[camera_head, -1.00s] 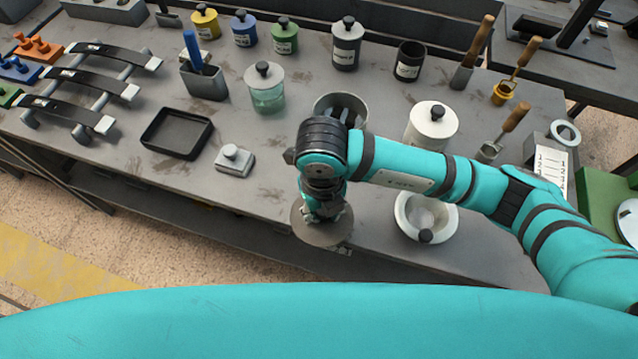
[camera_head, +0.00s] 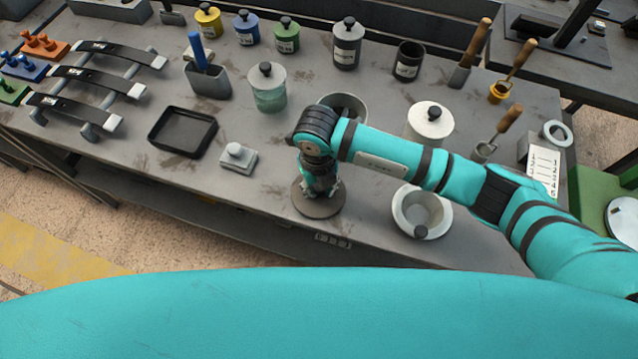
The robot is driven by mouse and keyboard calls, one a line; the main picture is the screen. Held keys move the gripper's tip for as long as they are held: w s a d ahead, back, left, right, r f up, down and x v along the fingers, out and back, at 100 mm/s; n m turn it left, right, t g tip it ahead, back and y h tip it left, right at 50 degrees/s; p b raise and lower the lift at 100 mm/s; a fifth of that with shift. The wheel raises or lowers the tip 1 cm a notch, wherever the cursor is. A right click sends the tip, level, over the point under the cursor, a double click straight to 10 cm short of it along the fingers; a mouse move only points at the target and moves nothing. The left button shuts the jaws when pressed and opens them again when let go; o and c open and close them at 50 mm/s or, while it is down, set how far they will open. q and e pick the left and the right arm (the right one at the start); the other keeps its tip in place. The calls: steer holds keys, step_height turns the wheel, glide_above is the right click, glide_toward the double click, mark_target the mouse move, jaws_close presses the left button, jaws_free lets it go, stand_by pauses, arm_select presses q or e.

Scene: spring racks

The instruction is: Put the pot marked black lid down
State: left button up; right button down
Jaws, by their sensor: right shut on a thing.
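My right gripper (camera_head: 318,188) points down near the table's front edge, shut on a round dark grey lid (camera_head: 310,208). The lid lies flat at or just above the table top; I cannot tell if it touches. My arm hides the lid's knob and the fingertips. A black open pot (camera_head: 408,62) with a white label and no lid stands at the back; its writing is too small to read. My left gripper is not in view.
Behind my right arm is an open grey pot (camera_head: 345,101). A white bowl (camera_head: 421,211) is to the right of the lid, and a small weight (camera_head: 236,158) and a black tray (camera_head: 182,132) to its left. Lidded pots (camera_head: 347,45) line the back. Bare table surrounds the lid.

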steer(key=c, duration=1.1)
jaws_free()
step_height(320, 180, up, 11)
steer(key=b, duration=0.3)
steer(key=shift+a+f, duration=0.1)
steer(key=shift+a, duration=0.05)
steer(key=shift+r, duration=0.65)
